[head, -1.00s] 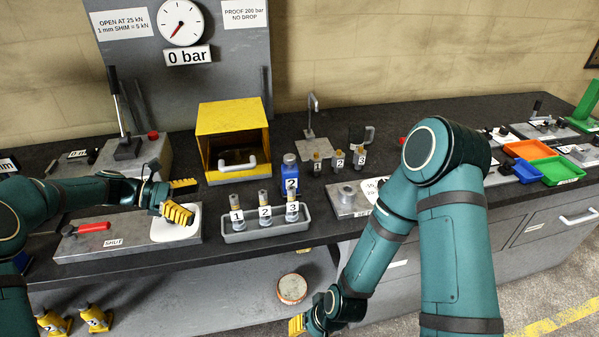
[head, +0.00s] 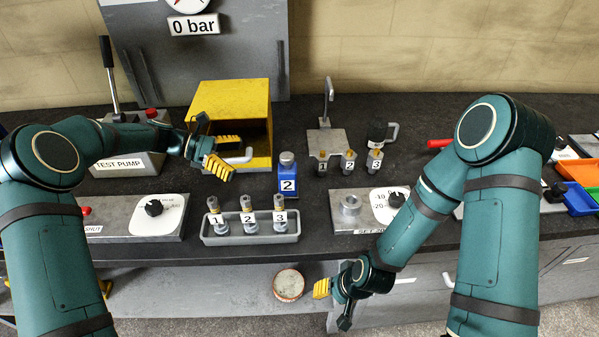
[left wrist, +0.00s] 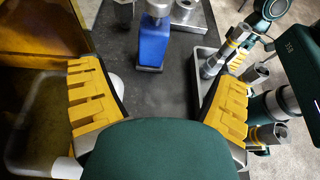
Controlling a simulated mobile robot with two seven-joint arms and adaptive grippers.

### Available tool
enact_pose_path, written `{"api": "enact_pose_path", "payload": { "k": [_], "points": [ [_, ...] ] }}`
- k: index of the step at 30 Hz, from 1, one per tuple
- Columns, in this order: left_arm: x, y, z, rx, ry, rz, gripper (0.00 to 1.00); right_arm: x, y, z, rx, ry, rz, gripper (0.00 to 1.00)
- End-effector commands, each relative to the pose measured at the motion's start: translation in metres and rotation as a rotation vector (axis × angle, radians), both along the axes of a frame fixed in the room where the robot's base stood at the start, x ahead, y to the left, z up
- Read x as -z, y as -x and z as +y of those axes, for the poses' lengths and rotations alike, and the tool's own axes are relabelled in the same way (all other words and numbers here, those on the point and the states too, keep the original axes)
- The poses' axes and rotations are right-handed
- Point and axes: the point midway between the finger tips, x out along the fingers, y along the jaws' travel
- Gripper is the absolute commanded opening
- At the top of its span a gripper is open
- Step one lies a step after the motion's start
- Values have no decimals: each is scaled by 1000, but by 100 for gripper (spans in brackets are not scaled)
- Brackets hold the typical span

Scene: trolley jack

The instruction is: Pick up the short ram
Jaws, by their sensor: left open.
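Three upright numbered metal cylinders (head: 247,217) stand in a grey tray (head: 222,240) at the front of the bench; I cannot tell which object is the short ram. A blue bottle-shaped object labelled 2 (head: 288,180) stands behind the tray. My left gripper (head: 230,155) is open and empty, in front of the yellow box, left of the blue object and behind the tray. In the left wrist view the blue object (left wrist: 153,42) stands ahead between the open fingers, and the tray cylinders (left wrist: 225,52) are at the right. My right gripper (head: 330,298) hangs low before the bench front, its jaws unclear.
The open-fronted yellow box (head: 232,100) stands behind my left gripper. Three small numbered pieces (head: 348,162) stand by a metal plate (head: 327,140) at the back. A dial panel (head: 150,216) lies left, a socket block (head: 350,208) right of the tray. A round tin (head: 289,284) is below.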

Motion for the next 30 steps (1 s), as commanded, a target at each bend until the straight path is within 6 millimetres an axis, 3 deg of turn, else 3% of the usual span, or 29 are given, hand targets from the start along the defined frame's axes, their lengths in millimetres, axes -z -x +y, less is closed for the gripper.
{"api": "enact_pose_path", "payload": {
  "k": [6, 18, 30],
  "points": [
    [2, 0, -5, 1, 0, 0, 89, 0, 0, 0, 0, 0, 1, 47],
    [29, 3, -68, 2, 1, 1, 89, 4, 1, 0, -2, -1, 3, 47],
    [40, 2, -94, 2, 1, 1, 89, 5, 2, 0, -4, -1, 4, 47]
  ]
}}
